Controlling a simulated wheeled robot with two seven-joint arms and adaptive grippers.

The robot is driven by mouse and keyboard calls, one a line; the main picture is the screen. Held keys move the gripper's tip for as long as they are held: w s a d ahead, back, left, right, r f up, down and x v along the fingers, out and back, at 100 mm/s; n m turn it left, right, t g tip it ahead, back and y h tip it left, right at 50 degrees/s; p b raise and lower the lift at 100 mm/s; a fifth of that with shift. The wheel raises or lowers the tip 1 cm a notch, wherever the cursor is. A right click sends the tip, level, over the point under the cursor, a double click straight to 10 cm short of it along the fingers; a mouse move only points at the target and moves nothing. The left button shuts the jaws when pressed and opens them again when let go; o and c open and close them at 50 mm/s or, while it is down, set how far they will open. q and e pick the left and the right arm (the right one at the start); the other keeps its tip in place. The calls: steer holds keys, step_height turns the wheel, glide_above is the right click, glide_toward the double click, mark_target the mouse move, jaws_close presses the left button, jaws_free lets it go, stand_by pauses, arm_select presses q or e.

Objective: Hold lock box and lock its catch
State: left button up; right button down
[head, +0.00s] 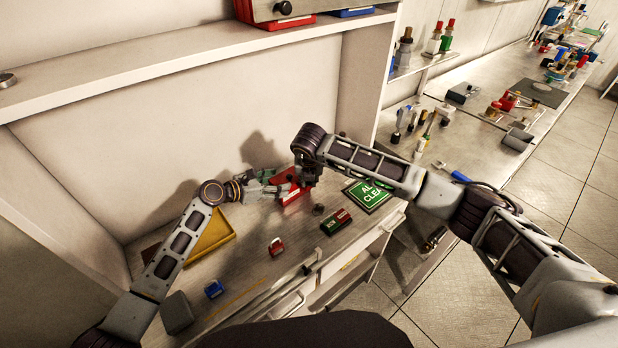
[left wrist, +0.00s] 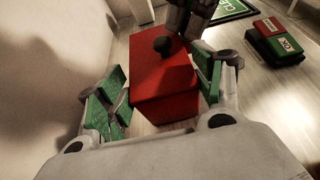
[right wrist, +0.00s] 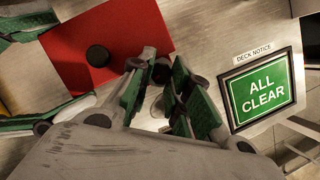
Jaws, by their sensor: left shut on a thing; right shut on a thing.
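The red lock box (head: 291,192) is on the bench. It has a black round knob on one face, which shows in the left wrist view (left wrist: 162,45) and in the right wrist view (right wrist: 97,57). My left gripper (head: 268,187) is shut on the box, with its green-padded fingers on opposite sides of the red body (left wrist: 165,88). My right gripper (head: 306,181) is at the box's right edge. Its fingers (right wrist: 162,72) are closed close together there. The catch between them is mostly hidden by the fingers.
A green ALL CLEAR sign (head: 367,195) lies right of the box. A red and green block (head: 336,222), a small red padlock-like piece (head: 276,246) and a blue one (head: 214,289) lie in front. A yellow tray (head: 212,238) is at left. A shelf (head: 170,62) hangs above.

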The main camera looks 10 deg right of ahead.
arm_select(q)
steer(key=shift+s+d+r, duration=0.1)
steer(key=shift+s+d, duration=0.25)
steer(key=shift+d, duration=0.25)
arm_select(e)
steer(key=shift+a+m, duration=0.45)
steer(key=shift+m, duration=0.15)
steer(key=c, duration=1.3)
jaws_free()
steer(key=shift+w+h, duration=0.1)
steer(key=shift+h, duration=0.2)
arm_select(q)
steer(key=shift+w, duration=0.1)
arm_select(e)
steer(key=shift+o, duration=0.2)
steer(key=shift+w+d, duration=0.1)
arm_select(q)
steer(key=shift+a, duration=0.15)
arm_select(e)
steer(key=shift+d+r, duration=0.1)
arm_select(q)
steer(key=shift+w+a, duration=0.1)
arm_select(e)
steer(key=shift+v, duration=0.95)
arm_select(q)
steer(key=shift+w+a, duration=0.1)
steer(key=shift+a, duration=0.05)
arm_select(e)
steer(key=shift+v, duration=2.95)
